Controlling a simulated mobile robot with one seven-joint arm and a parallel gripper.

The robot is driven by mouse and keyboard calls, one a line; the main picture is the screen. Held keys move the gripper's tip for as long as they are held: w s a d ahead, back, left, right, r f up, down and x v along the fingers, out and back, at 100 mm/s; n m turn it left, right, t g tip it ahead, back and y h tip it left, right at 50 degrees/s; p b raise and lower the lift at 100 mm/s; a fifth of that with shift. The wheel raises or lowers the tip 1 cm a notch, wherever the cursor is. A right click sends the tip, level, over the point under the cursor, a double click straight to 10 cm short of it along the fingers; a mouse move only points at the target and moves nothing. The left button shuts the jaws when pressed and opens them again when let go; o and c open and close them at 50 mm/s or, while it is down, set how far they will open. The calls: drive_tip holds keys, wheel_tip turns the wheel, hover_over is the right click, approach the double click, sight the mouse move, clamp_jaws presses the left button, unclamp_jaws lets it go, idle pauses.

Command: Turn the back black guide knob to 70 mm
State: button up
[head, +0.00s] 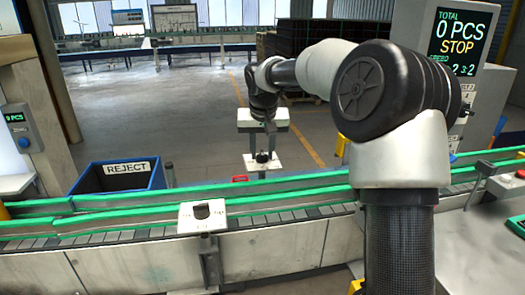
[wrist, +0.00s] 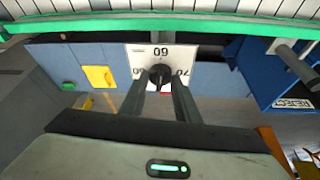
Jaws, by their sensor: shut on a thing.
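The back black guide knob (head: 262,157) sits on a white dial plate (head: 264,167) behind the far green rail. In the wrist view the knob (wrist: 160,76) stands at the middle of its plate (wrist: 150,52). A number that looks like 70 is partly hidden at the right, and another at the left is mostly covered. My gripper (wrist: 161,80) is shut on the knob, one finger on each side. I cannot tell which mark the knob points to.
A front black knob (head: 202,211) on a white plate stands at the near rail. The conveyor (head: 110,236) with green rails runs across between the knobs. A blue REJECT bin (head: 117,187) stands behind it at left. A panel at upper right (head: 462,38) reads 0 PCS, STOP.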

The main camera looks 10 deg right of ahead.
drive_tip(key=m, duration=0.1)
drive_tip(key=m+h, duration=0.1)
drive_tip(key=m, duration=0.1)
drive_tip(key=m+p, duration=0.1)
drive_tip(key=shift+w+a+r+h, duration=0.1)
drive_tip(key=shift+a+r+h, duration=0.05)
drive_tip(key=shift+a+h, duration=0.15)
drive_tip(key=m+g+h+p, duration=0.1)
drive_tip(key=m+p, duration=0.1)
drive_tip(key=m, duration=0.2)
drive_tip(key=shift+r, duration=0.1)
drive_tip(key=m+g+p, duration=0.1)
drive_tip(key=m+p, duration=0.1)
drive_tip(key=m+g+h+p, duration=0.1)
drive_tip(key=m+p, duration=0.1)
drive_tip(key=shift+w, duration=0.2)
drive_tip(key=m+g+p, duration=0.1)
drive_tip(key=m+p, duration=0.2)
drive_tip(key=m, duration=0.1)
drive_tip(key=shift+w+p, duration=0.1)
drive_tip(key=shift+p, duration=0.2)
drive_tip(key=shift+f, duration=0.2)
drive_tip(key=o, duration=1)
